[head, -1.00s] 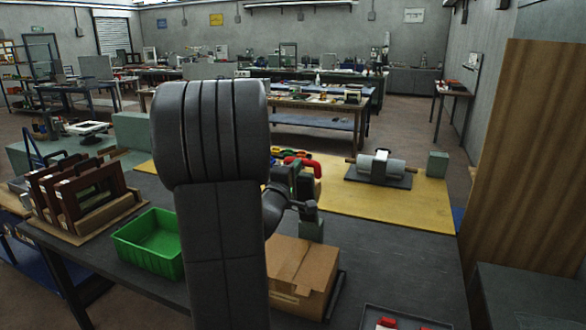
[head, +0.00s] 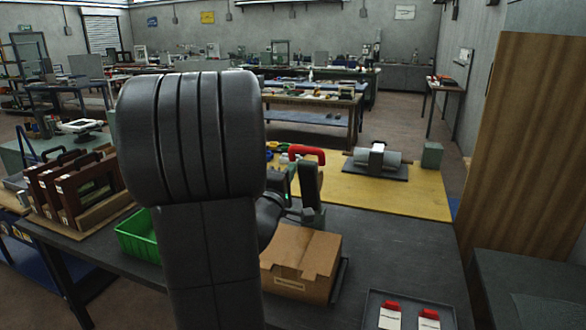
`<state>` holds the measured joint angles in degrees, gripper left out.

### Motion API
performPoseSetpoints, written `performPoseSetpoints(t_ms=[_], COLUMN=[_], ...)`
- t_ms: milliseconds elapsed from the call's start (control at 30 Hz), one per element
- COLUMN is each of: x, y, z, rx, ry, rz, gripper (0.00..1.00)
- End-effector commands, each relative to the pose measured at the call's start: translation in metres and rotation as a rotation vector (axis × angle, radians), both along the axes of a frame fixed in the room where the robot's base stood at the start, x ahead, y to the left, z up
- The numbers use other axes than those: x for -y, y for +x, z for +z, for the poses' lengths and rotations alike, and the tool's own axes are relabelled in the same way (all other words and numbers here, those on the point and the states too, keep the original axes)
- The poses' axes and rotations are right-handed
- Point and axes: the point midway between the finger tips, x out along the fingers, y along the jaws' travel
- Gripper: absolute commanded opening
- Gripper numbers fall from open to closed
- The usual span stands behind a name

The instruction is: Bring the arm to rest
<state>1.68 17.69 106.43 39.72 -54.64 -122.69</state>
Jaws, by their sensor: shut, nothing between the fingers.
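My arm rises large and dark grey in the left middle of the head view and covers much of the table behind it. My gripper (head: 313,216) shows just right of the arm, partly hidden by the wrist. It points down over the dark table (head: 400,240), behind a cardboard box (head: 301,263). Its fingers are together, and I see nothing held in it.
A green bin (head: 137,236) is partly hidden by my arm. Brown frames (head: 85,190) stand in a rack at left. A red-handled tool (head: 307,154) and a grey roller (head: 377,160) are on the yellow mat (head: 420,195). A tray (head: 408,304) holds red-topped packets. A wooden panel (head: 520,150) stands at right.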

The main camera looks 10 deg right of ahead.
Motion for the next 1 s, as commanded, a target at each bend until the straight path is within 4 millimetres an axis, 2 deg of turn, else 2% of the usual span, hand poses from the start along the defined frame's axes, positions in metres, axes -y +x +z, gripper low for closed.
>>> performPoseSetpoints(t_ms=[200,400,767,1000], x=[-0.021,-0.029,-0.029,-0.016], y=[-0.030,-0.042,-0.043,-0.025], z=[-0.006,-0.008,-0.008,-0.004], rx=[0.001,0.000,-0.001,-0.002], ry=[0.001,0.001,0.001,0.000], rz=[0.003,0.001,0.000,-0.003], gripper=[0.00,0.00,0.00,0.00])
